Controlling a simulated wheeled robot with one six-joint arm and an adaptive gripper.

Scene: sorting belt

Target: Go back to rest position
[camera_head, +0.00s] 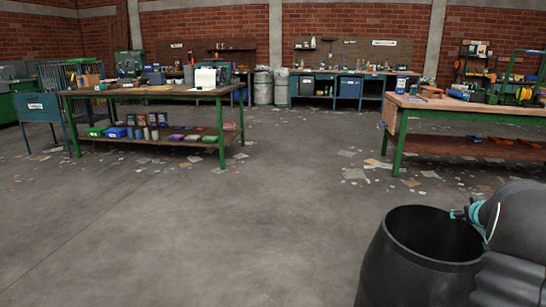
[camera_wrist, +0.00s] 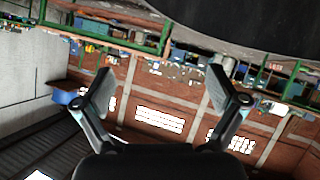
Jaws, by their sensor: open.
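My gripper (camera_wrist: 160,90) shows in the wrist view with its two fingers spread wide and nothing between them. The wrist view is upside down, with benches at its top and brick wall and bright windows below. In the head view, part of my dark grey arm with teal fittings (camera_head: 478,212) is at the lower right, beside and partly over the rim of a black open-topped barrel (camera_head: 385,262). My fingertips cannot be made out in the head view. A large dark curved shape fills the top right of the wrist view; I cannot tell what it is.
A green-framed workbench (camera_head: 150,94) with bins on its lower shelf stands at the left. Another workbench (camera_head: 480,112) stands at the right. Bluish benches (camera_head: 345,75) line the back brick wall. Paper scraps litter the floor (camera_head: 230,220), which is otherwise open in the middle.

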